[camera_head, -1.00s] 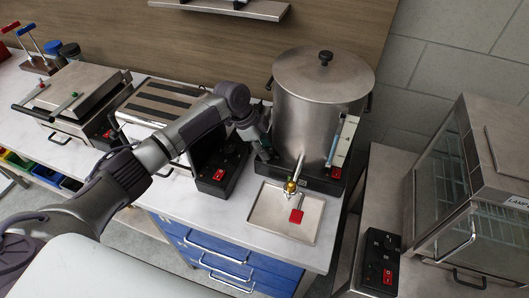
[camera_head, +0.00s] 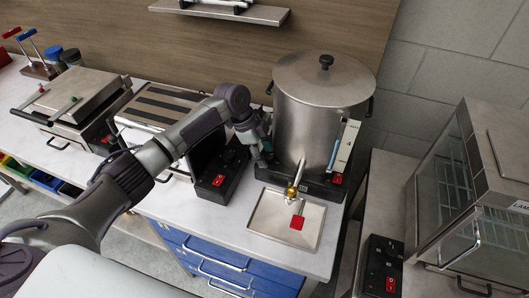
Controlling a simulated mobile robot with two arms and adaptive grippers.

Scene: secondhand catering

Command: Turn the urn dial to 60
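The urn (camera_head: 315,110) is a tall steel cylinder with a lid and black knob, standing on a black base (camera_head: 310,184) on the counter. A brass tap with a red lever (camera_head: 297,222) sticks out over a steel drip tray (camera_head: 262,229). A red switch (camera_head: 337,180) sits at the base's right end. My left gripper (camera_head: 262,156) is at the urn's lower left side, close to the left end of the base. Its fingers are small and partly hidden, so I cannot tell open from shut. The dial and its marks are not readable. My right gripper is not in view.
A toaster-like appliance (camera_head: 165,105) and its black control box with a red switch (camera_head: 219,181) are left of the urn. A press grill (camera_head: 75,100) stands farther left. A glass display cabinet (camera_head: 485,170) is at right. Blue drawers (camera_head: 225,262) are below the counter.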

